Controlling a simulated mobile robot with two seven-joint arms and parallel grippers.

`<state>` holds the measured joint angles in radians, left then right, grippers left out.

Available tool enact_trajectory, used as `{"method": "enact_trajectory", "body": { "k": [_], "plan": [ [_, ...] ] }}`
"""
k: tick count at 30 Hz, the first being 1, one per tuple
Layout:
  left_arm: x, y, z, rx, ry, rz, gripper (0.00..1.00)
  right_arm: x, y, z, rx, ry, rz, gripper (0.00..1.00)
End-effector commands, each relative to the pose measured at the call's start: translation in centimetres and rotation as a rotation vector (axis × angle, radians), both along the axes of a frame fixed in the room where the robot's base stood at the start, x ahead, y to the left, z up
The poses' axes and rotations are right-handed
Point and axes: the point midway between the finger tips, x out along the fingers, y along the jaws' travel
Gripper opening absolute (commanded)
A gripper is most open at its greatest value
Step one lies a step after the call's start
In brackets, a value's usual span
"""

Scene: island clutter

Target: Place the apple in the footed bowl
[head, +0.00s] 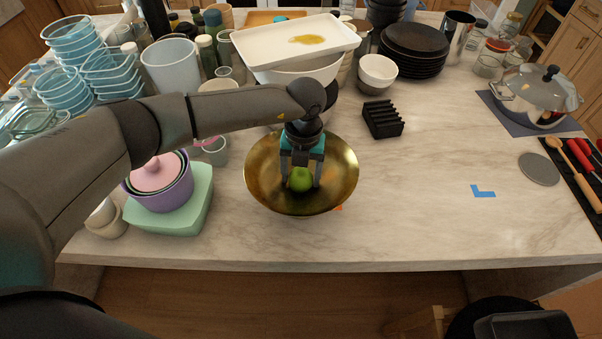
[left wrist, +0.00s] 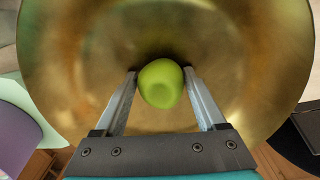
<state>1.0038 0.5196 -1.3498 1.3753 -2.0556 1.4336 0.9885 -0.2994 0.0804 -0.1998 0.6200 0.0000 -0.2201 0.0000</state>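The green apple (head: 300,179) is inside the wide gold footed bowl (head: 343,160), low over its middle. It also shows in the left wrist view (left wrist: 161,84), with the bowl (left wrist: 75,60) all around it. My left gripper (head: 301,183) points down into the bowl, its fingers on either side of the apple. The bowl's foot is hidden. My right gripper is out of view.
Left of the bowl, a purple pot with a pink lid (head: 159,183) sits on a green container (head: 195,202). Behind stand a white tray (head: 275,44) on bowls and a black rack (head: 382,119). The counter (head: 420,190) right of the bowl is mostly clear.

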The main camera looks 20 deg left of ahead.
Motion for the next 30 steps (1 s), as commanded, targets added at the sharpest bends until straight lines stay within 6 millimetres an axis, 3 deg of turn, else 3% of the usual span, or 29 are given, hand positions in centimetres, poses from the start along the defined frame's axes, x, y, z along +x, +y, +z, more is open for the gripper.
{"method": "enact_trajectory", "body": {
  "k": [5, 21, 30],
  "plan": [
    [0.1, 0.0, 0.8, -0.002, -0.002, 0.000, 0.74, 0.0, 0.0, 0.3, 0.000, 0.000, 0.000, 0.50],
    [0.1, -0.4, 11.0, -0.001, -0.003, 0.000, 0.74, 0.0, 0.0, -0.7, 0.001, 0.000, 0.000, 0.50],
    [0.0, -0.4, 12.4, 0.000, 0.000, 0.000, 0.74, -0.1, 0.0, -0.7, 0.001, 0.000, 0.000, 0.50]
  ]
}}
